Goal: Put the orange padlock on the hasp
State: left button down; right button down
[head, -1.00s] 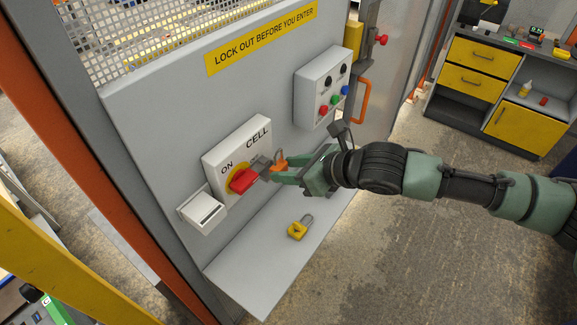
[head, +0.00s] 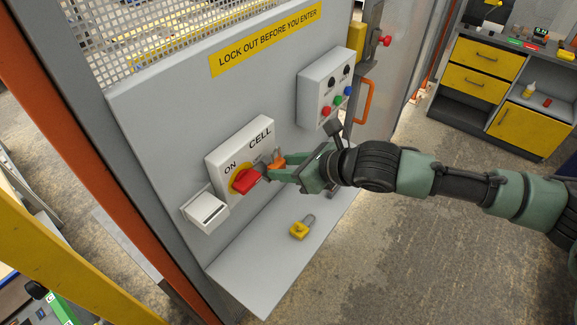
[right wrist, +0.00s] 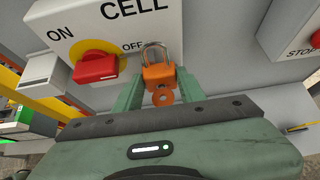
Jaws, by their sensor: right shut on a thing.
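The orange padlock (right wrist: 159,76) is between the fingertips of my right gripper (right wrist: 158,92), which is shut on it; both also show in the head view, padlock (head: 277,163) and gripper (head: 285,171). Its metal shackle (right wrist: 153,50) points up, away from the gripper, in front of the switch box's edge beside the OFF mark. The red switch handle (head: 247,181) on its yellow disc is just left of the padlock. A small grey metal piece (head: 262,168) shows between handle and padlock; I cannot tell whether it is the hasp or whether the shackle touches it. My left gripper is not in view.
The switch box (head: 222,160) is on a grey panel. A yellow padlock (head: 299,230) lies on the shelf (head: 258,275) below. A white holder (head: 205,208) is at lower left, and a button box (head: 312,98) at upper right. The shelf is otherwise mostly clear.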

jog(key=shift+w+a, duration=0.35)
jog(key=shift+a, duration=0.15)
jog(key=c, duration=0.8)
grip_release()
jog(key=shift+o, duration=0.2)
jog(key=shift+d, duration=0.1)
jog(key=shift+s+d+r, duration=0.15)
jog(key=shift+d, duration=0.05)
jog(key=b+v, duration=0.2)
jog(key=v, duration=0.5)
